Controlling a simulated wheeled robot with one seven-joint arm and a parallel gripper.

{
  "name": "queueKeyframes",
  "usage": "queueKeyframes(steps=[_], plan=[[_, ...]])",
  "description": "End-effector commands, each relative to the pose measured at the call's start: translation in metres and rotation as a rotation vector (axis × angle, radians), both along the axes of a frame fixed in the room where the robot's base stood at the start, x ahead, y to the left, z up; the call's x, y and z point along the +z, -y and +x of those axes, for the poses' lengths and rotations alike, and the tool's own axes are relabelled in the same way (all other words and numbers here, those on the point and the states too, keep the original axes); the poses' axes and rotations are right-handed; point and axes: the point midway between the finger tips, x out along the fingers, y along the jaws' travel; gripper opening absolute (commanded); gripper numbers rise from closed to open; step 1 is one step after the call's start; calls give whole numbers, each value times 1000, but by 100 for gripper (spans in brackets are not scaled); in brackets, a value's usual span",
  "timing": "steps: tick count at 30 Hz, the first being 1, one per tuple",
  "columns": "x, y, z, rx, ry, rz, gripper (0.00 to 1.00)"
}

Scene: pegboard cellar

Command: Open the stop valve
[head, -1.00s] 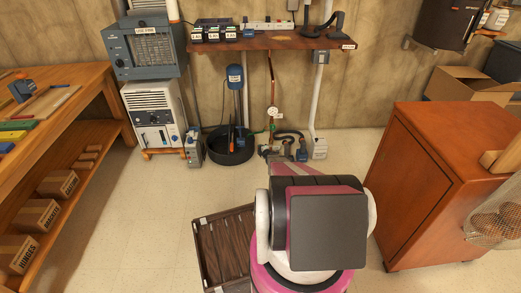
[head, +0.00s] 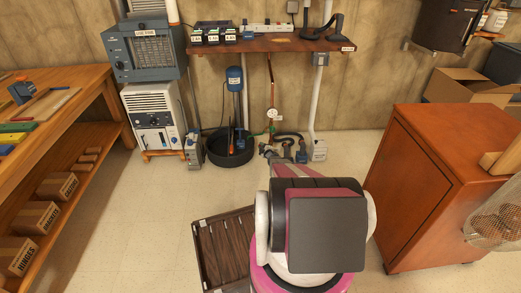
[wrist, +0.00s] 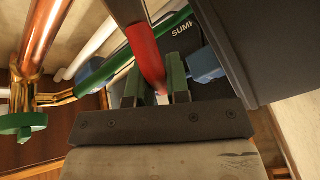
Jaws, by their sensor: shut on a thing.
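In the wrist view, a red lever handle (wrist: 146,52) runs down between the two green-padded fingers of my gripper (wrist: 157,88). My gripper is shut on this red handle. A green bar lies behind it, and a copper pipe (wrist: 38,45) with a green round knob (wrist: 22,124) stands to the left. In the head view, the copper pipe (head: 271,78) drops from under the shelf to a white round dial (head: 272,113) with green fittings below. There the red handle is too small to tell, and my arm hides most of my gripper.
A dark tub (head: 230,158) with a blue-topped pump stands left of the pipe. A dark housing marked "SUMP" (wrist: 190,42) is close behind the fingers. A wooden shelf (head: 270,40) hangs above. An orange-brown cabinet (head: 415,200) stands at right, and a dark slatted crate (head: 222,245) lies beside my base.

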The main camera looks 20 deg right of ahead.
Motion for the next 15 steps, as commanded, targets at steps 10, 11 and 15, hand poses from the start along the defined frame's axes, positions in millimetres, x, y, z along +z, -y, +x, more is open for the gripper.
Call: queueKeyframes(steps=[10,11,15], plan=[[21,17,-5,-2,91,318,0],[23,18,-6,-1,99,346,0],[29,27,-8,-1,135,474,0]])
